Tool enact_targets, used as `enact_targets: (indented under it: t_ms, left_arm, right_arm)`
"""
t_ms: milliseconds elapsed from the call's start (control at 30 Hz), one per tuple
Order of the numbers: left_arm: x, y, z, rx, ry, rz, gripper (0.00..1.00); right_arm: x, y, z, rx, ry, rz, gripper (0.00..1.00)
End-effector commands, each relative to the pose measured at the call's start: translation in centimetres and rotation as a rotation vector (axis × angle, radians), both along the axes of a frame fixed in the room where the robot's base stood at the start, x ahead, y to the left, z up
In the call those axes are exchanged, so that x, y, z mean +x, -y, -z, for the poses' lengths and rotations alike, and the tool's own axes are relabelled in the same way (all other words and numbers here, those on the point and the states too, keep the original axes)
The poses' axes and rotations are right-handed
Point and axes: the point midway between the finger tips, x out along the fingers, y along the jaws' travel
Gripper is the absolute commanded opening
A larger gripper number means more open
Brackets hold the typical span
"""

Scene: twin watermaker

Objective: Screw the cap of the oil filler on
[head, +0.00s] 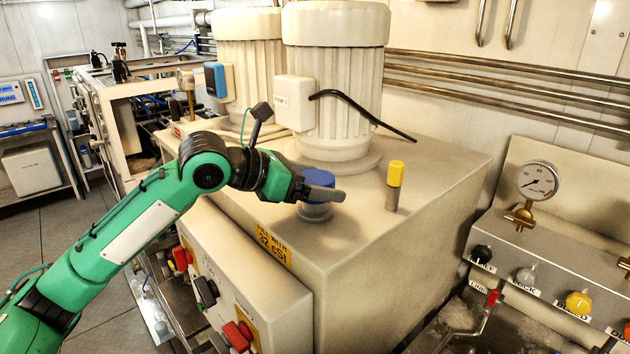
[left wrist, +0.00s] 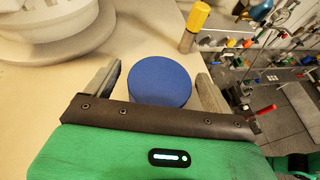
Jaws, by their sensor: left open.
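The blue cap (head: 319,178) sits over the short round filler neck (head: 315,211) on the top of the beige tank (head: 400,245), near its front edge. Whether the cap is seated or turned tight on the neck cannot be told. My left gripper (head: 318,190) is at the cap, with its fingers spread on either side of it. In the left wrist view the blue cap (left wrist: 160,82) lies between the two open fingers, with gaps visible beside it. The lower front of the cap is hidden there by the gripper body. My right gripper is not in view.
A yellow-topped post (head: 395,180) stands right of the cap. A gauge panel (head: 560,240) is at the right. The tank top between cap and post is clear.

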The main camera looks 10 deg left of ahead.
Motion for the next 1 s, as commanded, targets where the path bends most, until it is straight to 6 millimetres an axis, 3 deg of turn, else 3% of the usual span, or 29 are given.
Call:
enact_targets:
  t_ms: [267, 700, 1000]
  left_arm:
    - [-0.7, -1.1, -0.3, 0.001, 0.001, -0.001, 0.86]
    - [-5.9, -8.1, -3.8, 0.001, 0.004, -0.004, 0.86]
    - [-7.6, -10.2, -5.2, -0.001, 0.001, -0.001, 0.86]
  right_arm:
    - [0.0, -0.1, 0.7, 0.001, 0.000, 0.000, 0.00]
    - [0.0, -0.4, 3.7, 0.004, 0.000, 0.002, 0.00]
    - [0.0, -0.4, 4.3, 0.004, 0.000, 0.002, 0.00]
